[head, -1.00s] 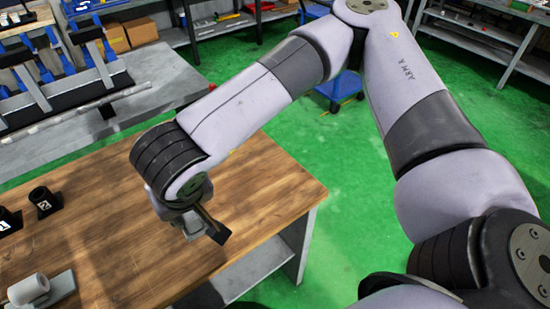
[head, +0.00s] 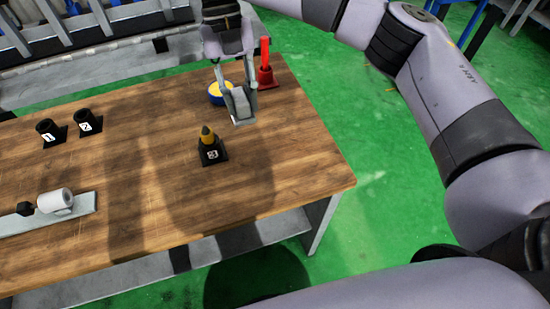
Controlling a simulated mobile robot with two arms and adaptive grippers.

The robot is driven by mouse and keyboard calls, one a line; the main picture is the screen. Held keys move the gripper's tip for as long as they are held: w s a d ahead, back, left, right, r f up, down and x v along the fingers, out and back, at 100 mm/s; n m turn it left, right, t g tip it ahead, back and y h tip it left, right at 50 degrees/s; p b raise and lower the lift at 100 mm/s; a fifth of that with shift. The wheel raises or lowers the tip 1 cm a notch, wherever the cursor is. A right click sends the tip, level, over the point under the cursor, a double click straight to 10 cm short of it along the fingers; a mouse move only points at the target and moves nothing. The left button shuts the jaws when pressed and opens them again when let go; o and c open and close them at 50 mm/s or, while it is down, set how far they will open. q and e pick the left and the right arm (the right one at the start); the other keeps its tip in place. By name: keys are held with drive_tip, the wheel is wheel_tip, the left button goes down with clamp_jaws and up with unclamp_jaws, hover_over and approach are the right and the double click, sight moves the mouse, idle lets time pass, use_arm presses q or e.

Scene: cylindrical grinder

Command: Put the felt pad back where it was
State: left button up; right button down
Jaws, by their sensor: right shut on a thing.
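My right gripper (head: 240,112) hangs over the far right part of the wooden table, pointing down. It is shut on a flat pale grey piece, taken to be the felt pad (head: 240,101), which is partly covered by the fingers. I cannot tell whether the pad touches the table. A round blue thing with a yellow top (head: 217,95) stands just left of the gripper, partly behind it. My left gripper is not in the head view.
Black holders marked 1 (head: 49,133) and 2 (head: 87,123) stand at the left. Holder 3 (head: 212,154), with an olive-yellow pointed thing in it, stands nearer than the gripper. A red upright thing (head: 265,72) stands to its right. A white roller fixture (head: 57,203) lies front left. The table's (head: 280,165) right front is clear.

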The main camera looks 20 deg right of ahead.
drive_tip(key=w+d+f+m+t+y, duration=0.25)
drive_tip(key=d+m+t+y, duration=0.4)
drive_tip(key=m, duration=1.15)
drive_tip(key=f+p, duration=0.1)
drive_tip(key=f, duration=0.5)
drive_tip(key=f+g+h+p, duration=0.1)
drive_tip(key=f, duration=0.6)
drive_tip(key=d+f+g+p, duration=0.1)
drive_tip(key=f, duration=0.5)
drive_tip(key=shift+s+f+h+p, duration=0.3)
drive_tip(key=shift+h+p, duration=0.05)
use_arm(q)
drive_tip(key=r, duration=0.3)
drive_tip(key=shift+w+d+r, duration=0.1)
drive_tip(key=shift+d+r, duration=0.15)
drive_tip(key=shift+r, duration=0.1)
use_arm(e)
drive_tip(key=shift+f, duration=0.15)
drive_tip(key=shift+f, duration=0.1)
drive_tip(key=c, duration=1.4)
unclamp_jaws()
drive_tip(key=shift+o, duration=0.2)
